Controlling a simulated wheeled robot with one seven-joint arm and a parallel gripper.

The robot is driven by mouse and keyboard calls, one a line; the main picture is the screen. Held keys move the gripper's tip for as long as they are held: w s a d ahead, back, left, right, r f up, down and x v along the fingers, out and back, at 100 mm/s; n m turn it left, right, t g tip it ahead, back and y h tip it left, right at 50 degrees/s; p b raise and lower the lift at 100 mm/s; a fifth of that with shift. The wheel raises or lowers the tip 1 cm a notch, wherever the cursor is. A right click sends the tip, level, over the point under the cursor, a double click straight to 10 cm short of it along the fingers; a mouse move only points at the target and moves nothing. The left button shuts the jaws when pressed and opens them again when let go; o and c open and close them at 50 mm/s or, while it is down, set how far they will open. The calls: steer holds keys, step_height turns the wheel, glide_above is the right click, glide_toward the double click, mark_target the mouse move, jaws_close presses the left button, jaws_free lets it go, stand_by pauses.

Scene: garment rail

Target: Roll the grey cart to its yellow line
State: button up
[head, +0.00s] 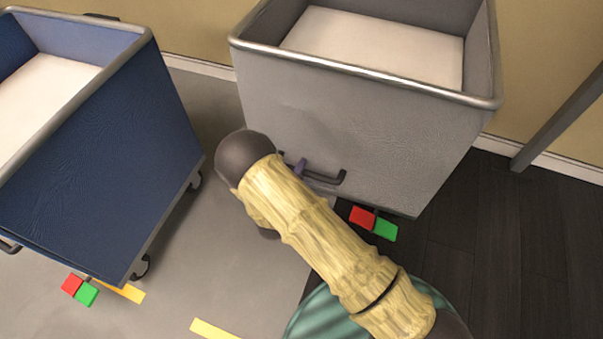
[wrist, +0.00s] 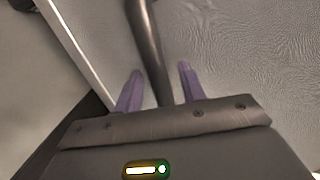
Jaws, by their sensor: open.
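The grey cart (head: 350,125) stands at the upper middle of the head view, by the wall, with a pale load inside. Its dark handle (head: 328,181) is low on the near face. My gripper (head: 300,167) is at the handle's left part, mostly hidden behind my arm. In the wrist view, its purple fingers (wrist: 160,72) are open, with the dark handle bar (wrist: 150,40) between them and gaps showing. A red and green pedal (head: 373,222) sits under the cart. A yellow line (head: 214,330) lies on the grey floor at the bottom edge.
A blue cart (head: 95,150) stands at left, with its own red and green pedal (head: 80,290) and another yellow line (head: 128,291) beside it. Grey floor (head: 225,240) between the carts is clear. A grey post (head: 560,120) leans across the right.

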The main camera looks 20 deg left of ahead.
steer(key=shift+w, duration=0.35)
jaws_close()
steer(key=shift+d, duration=0.1)
